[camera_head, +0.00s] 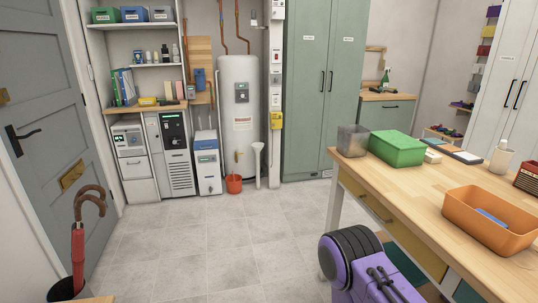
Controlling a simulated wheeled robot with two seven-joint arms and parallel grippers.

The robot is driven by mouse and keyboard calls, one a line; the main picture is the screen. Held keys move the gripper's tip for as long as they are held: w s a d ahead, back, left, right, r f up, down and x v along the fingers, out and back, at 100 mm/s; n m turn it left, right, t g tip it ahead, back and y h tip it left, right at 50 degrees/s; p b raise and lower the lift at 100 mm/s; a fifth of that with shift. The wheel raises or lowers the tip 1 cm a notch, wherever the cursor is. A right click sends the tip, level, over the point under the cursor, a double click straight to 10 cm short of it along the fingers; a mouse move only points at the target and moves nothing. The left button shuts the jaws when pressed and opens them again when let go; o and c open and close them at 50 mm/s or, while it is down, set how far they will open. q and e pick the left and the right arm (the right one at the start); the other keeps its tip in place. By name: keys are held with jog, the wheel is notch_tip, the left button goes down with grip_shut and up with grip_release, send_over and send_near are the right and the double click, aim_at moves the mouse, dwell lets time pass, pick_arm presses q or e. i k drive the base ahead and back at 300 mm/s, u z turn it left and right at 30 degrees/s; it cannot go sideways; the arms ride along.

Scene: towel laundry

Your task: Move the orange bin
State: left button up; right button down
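An orange bin (474,226) with an open top sits upright on the wooden worktable (425,194) at the right, close to the table's near edge. A blue item (492,217) lies inside it. Neither of my grippers shows in the head view, so their state and distance from the bin cannot be seen.
A purple object (365,275) with a black ribbed part stands below. Grey floor (215,245) is clear. A small orange-red bucket (234,184) stands far off.

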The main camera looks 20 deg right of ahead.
aim_at(460, 203)
jog(key=z, duration=3.85)
jog(key=k, duration=0.45)
jog(key=u, duration=0.85)
